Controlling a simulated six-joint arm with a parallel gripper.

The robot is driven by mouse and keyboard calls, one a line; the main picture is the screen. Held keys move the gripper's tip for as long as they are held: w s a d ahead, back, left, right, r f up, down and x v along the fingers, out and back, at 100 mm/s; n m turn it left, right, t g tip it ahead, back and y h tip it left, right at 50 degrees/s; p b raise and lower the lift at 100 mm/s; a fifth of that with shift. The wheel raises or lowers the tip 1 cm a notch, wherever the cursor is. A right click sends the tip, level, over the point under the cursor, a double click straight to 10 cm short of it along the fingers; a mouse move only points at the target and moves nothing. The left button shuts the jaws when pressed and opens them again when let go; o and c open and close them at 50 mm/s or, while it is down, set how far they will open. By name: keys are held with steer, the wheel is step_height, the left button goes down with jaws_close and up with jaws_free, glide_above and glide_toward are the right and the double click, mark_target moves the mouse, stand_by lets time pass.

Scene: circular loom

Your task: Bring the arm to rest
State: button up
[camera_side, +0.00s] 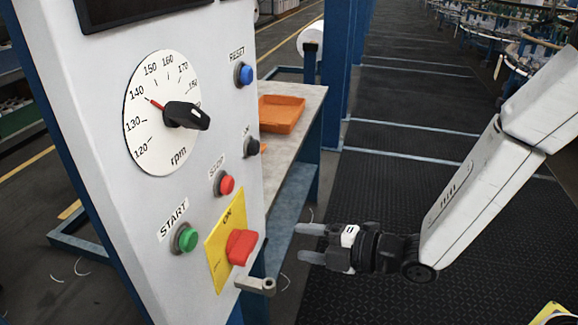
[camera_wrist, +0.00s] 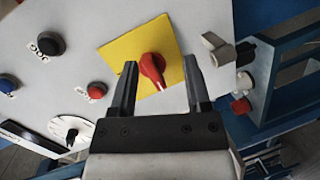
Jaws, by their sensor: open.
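My gripper (camera_side: 318,244) is in front of the control panel (camera_side: 226,60) in the side view, to the right of the red rotary switch (camera_side: 241,247) on its yellow plate. Its two fingers are apart with nothing between them. In the wrist view the open fingers of my gripper (camera_wrist: 160,85) frame the red switch (camera_wrist: 152,70), which lies beyond the fingertips on the yellow plate (camera_wrist: 122,52). The gripper looks clear of the switch in the side view. My white arm reaches in from the right.
The panel carries a green START button (camera_side: 186,238), a red STOP button (camera_side: 227,185), a blue RESET button (camera_side: 245,74) and an rpm dial (camera_side: 150,125) with its red pointer near 140. A grey handle (camera_side: 256,285) juts out at the lower edge. An orange tray (camera_side: 281,114) sits on a bench behind.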

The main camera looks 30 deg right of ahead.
steer(key=w+d+f+m+g+h, duration=0.1)
steer(key=d+f+m+g+h, duration=0.1)
steer(key=d+m+h, duration=0.4)
steer(key=s+d+m+g+h, duration=0.1)
steer(key=s+d+m+g, duration=0.3)
steer(key=d+m, duration=0.4)
steer(key=s+d+f+m+g+h, duration=0.1)
steer(key=s+d+m+g+h, duration=0.1)
steer(key=s+d+m, duration=0.3)
steer(key=d+m+g, duration=0.1)
steer(key=d+m, duration=0.2)
steer(key=d, duration=0.1)
steer(key=shift+s+f+m+g, duration=0.25)
steer(key=shift+s+m+g, duration=0.05)
steer(key=shift+g, duration=0.1)
steer(key=shift+d, duration=0.1)
